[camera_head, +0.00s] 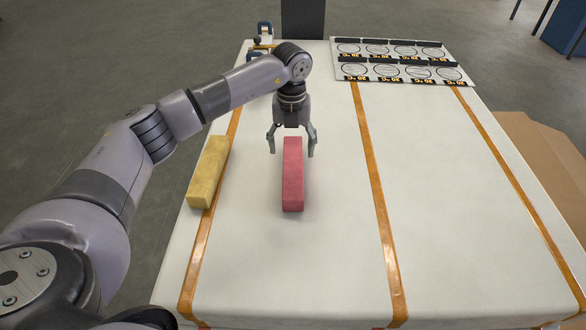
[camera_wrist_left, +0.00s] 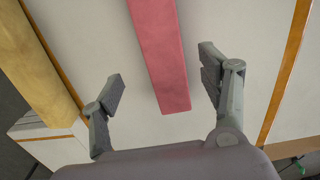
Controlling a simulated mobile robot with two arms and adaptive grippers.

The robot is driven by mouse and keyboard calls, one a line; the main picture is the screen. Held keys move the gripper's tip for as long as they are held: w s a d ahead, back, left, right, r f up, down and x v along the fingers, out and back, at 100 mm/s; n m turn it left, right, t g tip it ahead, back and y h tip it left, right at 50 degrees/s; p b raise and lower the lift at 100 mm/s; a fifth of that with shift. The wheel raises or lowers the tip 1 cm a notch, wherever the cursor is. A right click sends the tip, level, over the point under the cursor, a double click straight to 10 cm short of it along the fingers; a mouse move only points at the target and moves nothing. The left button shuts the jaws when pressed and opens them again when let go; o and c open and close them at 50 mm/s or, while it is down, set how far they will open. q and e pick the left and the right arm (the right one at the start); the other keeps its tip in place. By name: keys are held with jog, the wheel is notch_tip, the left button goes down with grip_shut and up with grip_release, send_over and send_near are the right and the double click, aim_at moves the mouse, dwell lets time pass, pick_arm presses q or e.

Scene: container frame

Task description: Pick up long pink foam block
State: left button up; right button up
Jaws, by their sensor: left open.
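The long pink foam block (camera_head: 293,178) lies on the white table, its length running from front to back of the head view. My left gripper (camera_head: 292,153) is open over the far end of the block, with one finger on each side of it. In the left wrist view the pink block (camera_wrist_left: 161,50) reaches down from the top edge, and its end lies between the two open fingers of the gripper (camera_wrist_left: 163,88). Gaps show on both sides, so the fingers do not touch it. My right gripper is not in view.
A yellow foam block (camera_head: 209,172) lies to the left near the table's left edge, also seen in the left wrist view (camera_wrist_left: 35,65). A board with circles (camera_head: 398,63) lies at the back right. The white table (camera_head: 460,220) with orange strips is clear to the right.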

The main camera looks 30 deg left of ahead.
aim_at(293, 164)
pick_arm(q)
notch_tip(293, 164, down, 4)
jog(key=shift+r, duration=0.15)
jog(key=f, duration=0.1)
jog(key=f+p, duration=0.1)
jog(key=f, duration=0.3)
jog(key=shift+w+p, duration=0.3)
jog(key=shift+p, duration=0.05)
jog(key=c, duration=1)
jog(key=shift+r, duration=0.1)
jog(key=shift+c, duration=0.2)
notch_tip(293, 164, up, 20)
jog(key=b, duration=0.2)
jog(key=shift+b, duration=0.3)
